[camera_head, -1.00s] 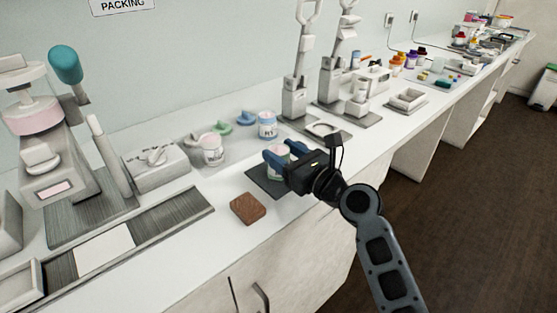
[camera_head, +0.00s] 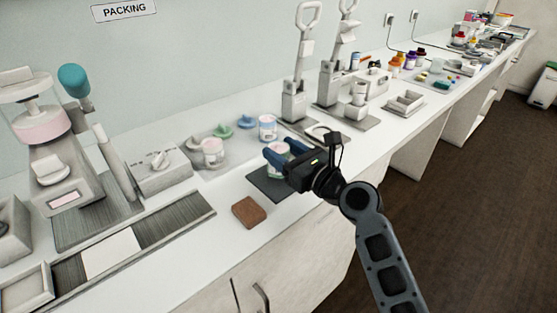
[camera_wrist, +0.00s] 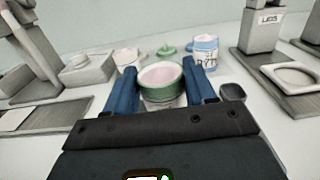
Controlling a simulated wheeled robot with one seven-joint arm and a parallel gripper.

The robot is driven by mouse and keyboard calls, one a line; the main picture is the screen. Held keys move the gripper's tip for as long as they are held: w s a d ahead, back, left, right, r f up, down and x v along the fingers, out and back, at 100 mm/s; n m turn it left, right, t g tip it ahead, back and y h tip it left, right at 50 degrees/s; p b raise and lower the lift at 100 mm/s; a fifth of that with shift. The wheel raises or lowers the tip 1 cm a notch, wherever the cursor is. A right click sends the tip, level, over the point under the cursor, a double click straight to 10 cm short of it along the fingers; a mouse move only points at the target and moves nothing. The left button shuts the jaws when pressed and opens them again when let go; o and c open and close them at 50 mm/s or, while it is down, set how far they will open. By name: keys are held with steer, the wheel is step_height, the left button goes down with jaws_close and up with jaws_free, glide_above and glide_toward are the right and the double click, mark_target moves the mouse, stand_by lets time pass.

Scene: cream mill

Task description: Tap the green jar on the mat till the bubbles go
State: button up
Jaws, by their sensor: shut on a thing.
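The green jar (camera_wrist: 160,82) is between the two blue fingers of my gripper (camera_wrist: 160,78) in the wrist view. It has a green band at the rim and pinkish contents, with no lid on it. In the head view the jar (camera_head: 277,161) is partly hidden behind my gripper (camera_head: 276,154), which is shut on it. The dark mat (camera_head: 266,184) lies under the jar on the counter. I cannot tell whether the jar touches the mat. Bubbles are too small to make out.
A brown block (camera_head: 249,212) lies just left of the mat. A pink jar (camera_head: 213,152), a blue jar (camera_head: 267,127) and lids (camera_head: 246,121) stand behind. Two lever presses (camera_head: 294,103) stand at the back right. The counter's front strip is mostly clear.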

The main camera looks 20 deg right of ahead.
step_height(320, 180, down, 2)
steer(key=shift+b, duration=0.5)
steer(key=o, duration=1.4)
steer(key=shift+r, duration=0.1)
step_height(320, 180, up, 6)
steer(key=p, duration=0.6)
steer(key=shift+p, duration=0.3)
